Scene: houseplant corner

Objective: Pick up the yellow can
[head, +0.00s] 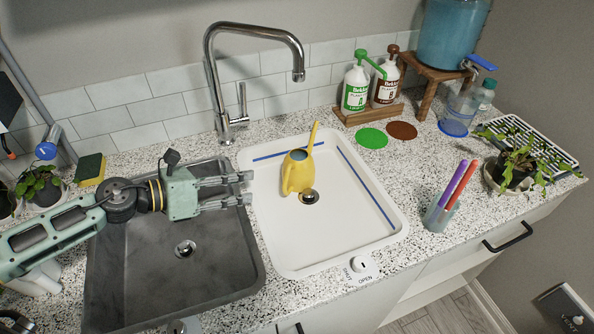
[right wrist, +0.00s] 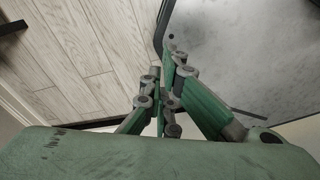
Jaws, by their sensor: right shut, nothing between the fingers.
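The yellow can (head: 298,172) is a small watering can with a long spout pointing up. It stands in the white basin (head: 340,255), close to the drain. My left gripper (head: 247,188) is over the right part of the dark sink, its fingers apart and pointing right toward the can. There is a gap between the fingertips and the can, and nothing is between the fingers. My right gripper (right wrist: 160,78) shows in the right wrist view, shut and empty. The can is not in that view.
The dark sink (head: 180,290) adjoins the basin, with a tall faucet (head: 212,85) behind. Two pump bottles stand on a wooden tray (head: 370,112) at the back. A cup (head: 437,216) with markers and a potted plant (head: 515,165) are to the right.

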